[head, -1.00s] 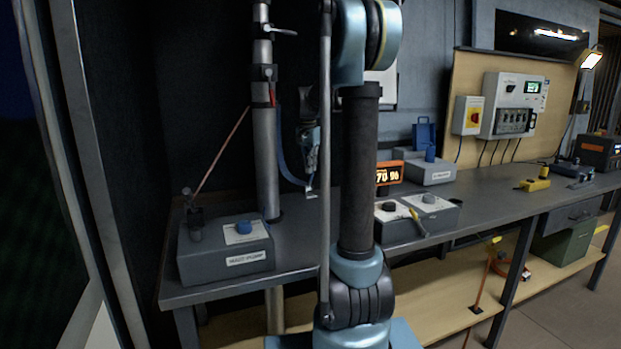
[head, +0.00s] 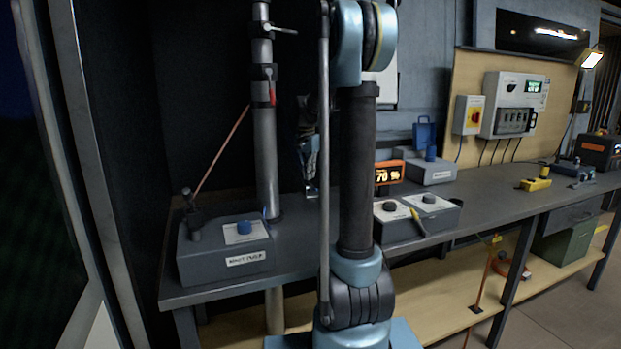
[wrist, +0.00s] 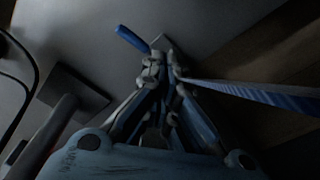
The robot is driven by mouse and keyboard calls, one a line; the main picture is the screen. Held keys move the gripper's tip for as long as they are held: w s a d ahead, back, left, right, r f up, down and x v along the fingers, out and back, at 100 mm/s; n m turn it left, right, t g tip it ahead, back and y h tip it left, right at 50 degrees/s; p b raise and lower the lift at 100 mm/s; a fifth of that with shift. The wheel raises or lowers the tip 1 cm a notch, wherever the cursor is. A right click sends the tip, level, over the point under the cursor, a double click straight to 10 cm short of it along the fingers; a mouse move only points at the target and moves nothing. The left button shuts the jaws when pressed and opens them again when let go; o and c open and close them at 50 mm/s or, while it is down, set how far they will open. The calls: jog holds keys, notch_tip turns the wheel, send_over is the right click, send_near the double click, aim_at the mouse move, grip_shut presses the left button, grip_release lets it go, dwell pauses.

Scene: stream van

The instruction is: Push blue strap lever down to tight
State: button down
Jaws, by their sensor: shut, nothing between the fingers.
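A short blue lever (wrist: 132,38) shows in the wrist view, just beyond and left of my fingertips, beside a small pale bracket (wrist: 161,42). A blue strap (wrist: 260,96) runs straight from near the fingers to the right edge. In the head view a small blue piece (head: 264,215), perhaps the lever, stands at the mast's foot. My gripper (wrist: 161,62) is shut and empty, its tips close to the lever; I cannot tell whether they touch. In the head view my gripper (head: 311,190) is partly hidden behind my arm, right of the mast.
A control box (head: 405,220) and an orange display (head: 388,173) stand to the right. The bench's front middle is clear.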

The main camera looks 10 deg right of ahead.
jog(key=shift+s+a, duration=0.25)
jog(key=shift+a, duration=0.2)
jog(key=shift+s+a+r, duration=0.45)
jog(key=shift+s+r, duration=0.05)
jog(key=shift+s, duration=0.25)
jog(key=shift+r, duration=0.15)
notch_tip(320, 180, up, 12)
jog(key=shift+s+a+f, duration=0.2)
jog(key=shift+s+a, duration=0.15)
jog(key=shift+a, duration=0.1)
jog(key=shift+s, duration=0.1)
